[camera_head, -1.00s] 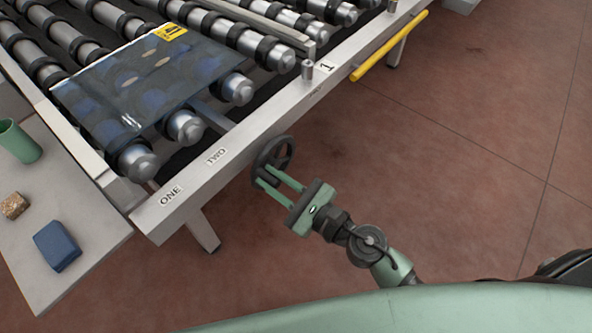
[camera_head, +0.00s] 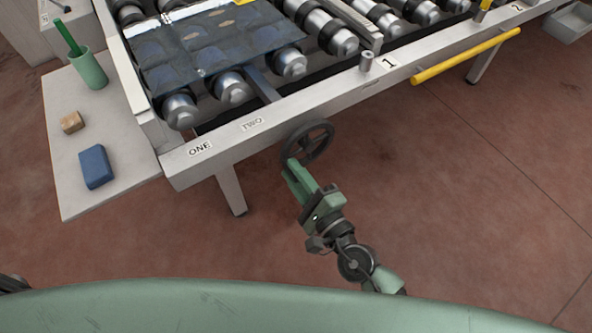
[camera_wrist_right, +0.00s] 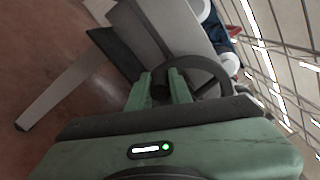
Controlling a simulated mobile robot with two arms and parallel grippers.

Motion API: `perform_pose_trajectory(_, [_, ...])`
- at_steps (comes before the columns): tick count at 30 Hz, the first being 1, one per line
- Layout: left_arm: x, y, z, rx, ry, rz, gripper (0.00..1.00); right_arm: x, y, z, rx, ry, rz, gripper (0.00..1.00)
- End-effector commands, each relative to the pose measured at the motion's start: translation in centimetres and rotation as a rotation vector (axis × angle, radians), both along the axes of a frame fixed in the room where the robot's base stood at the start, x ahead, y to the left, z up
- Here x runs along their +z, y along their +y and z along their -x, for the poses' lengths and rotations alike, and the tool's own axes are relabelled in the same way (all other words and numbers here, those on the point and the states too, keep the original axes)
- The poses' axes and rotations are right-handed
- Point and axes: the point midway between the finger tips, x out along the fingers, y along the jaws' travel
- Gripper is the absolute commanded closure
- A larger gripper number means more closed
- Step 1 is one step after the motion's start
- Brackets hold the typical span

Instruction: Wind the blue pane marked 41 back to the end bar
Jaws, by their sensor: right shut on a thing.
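The blue see-through pane (camera_head: 205,45) lies flat over the rollers at the left end of the bed in the head view. Its yellow label (camera_head: 243,2) is cut by the top edge, so the number cannot be read now. My right gripper (camera_head: 291,168) is shut at the dark handwheel (camera_head: 318,150) under the front rail. In the right wrist view, its green fingers (camera_wrist_right: 161,86) close on a dark knob (camera_wrist_right: 160,84) beside the wheel rim. A pale bar (camera_head: 122,70) closes the bed's left end; the pane's left edge is near it. My left gripper is out of view.
The front rail (camera_head: 340,93) bears labels ONE, TWO and 1. A yellow bar (camera_head: 465,57) juts from it at right. A side table (camera_head: 125,150) holds a green cup (camera_head: 90,70), a tan block (camera_head: 72,122) and a blue block (camera_head: 96,167). Floor in front is clear.

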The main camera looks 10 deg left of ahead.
Motion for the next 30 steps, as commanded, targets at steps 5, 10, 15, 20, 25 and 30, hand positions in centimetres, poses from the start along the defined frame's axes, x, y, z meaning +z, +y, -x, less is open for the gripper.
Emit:
perform_pose_trajectory(5, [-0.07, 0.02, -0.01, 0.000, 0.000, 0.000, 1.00, -0.44, -0.09, 0.05, -0.001, -0.009, 0.020, 1.00])
perform_pose_trajectory(10, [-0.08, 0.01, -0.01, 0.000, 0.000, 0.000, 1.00, -0.48, -0.08, 0.05, 0.000, -0.011, 0.023, 1.00])
perform_pose_trajectory(15, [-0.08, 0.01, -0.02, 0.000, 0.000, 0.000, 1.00, -0.51, -0.09, 0.06, 0.001, -0.010, 0.023, 1.00])
perform_pose_trajectory(20, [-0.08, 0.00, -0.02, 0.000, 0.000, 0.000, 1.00, -0.47, -0.08, 0.05, 0.001, -0.010, 0.023, 0.59])
perform_pose_trajectory(25, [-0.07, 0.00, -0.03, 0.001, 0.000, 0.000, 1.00, -0.35, -0.04, 0.03, 0.000, -0.013, 0.022, 0.59])
perform_pose_trajectory(30, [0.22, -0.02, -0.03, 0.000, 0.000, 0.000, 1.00, 0.11, -0.01, 0.00, 0.000, -0.013, 0.020, 0.59])
